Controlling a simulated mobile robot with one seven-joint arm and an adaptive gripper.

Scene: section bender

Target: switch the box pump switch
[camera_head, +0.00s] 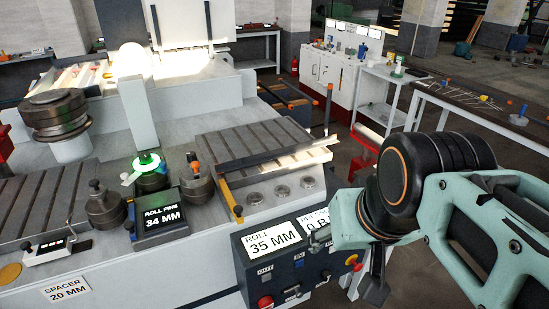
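A dark control box (244,272) sits on the machine's front, with displays reading "ROLL 35 MM" (272,241) and a partly covered "PRESSURE" readout (313,221). Its front carries a red button (265,302), a small switch (292,291), a dark knob (326,275) and a red button on a yellow base (353,262). I cannot tell which is the pump switch, as the small labels are unreadable. My gripper (375,289) hangs right of the box and appears apart from its controls. Only a dark part of it shows below my arm; its opening is hidden.
A slotted plate (245,145) and a roller (57,113) stand on the machine. A workbench (480,110) stands at right. Floor is open between the machine and bench.

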